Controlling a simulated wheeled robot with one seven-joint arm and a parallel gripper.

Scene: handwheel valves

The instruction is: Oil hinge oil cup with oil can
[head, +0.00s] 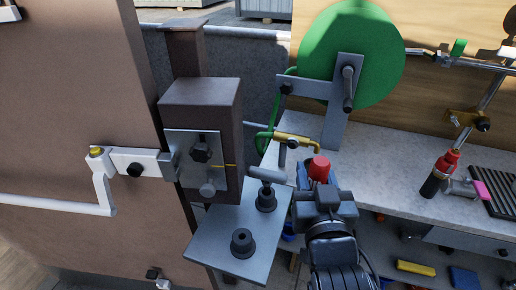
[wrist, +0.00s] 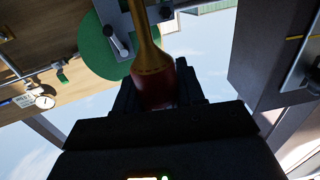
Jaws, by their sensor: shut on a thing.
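My gripper (head: 322,190) is shut on the red oil can (head: 319,168), in front of the workbench. In the wrist view the can (wrist: 154,92) stands between the jaws, and its brass spout (wrist: 147,45) tapers away from my gripper. A bent brass piece (head: 297,141) shows just above the can in the head view; I cannot tell whether it is the spout. A small yellow cup (head: 96,152) sits on top of the white hinge-like bracket on the brown door panel at the left, well apart from the can. I cannot tell for sure that it is the hinge oil cup.
The brown post (head: 201,130) and a grey plate (head: 225,255) with two dark knobs stand between my gripper and the door panel (head: 70,100). A green wheel (head: 350,55) rises behind. A red-and-black bottle (head: 440,172) stands on the bench at the right.

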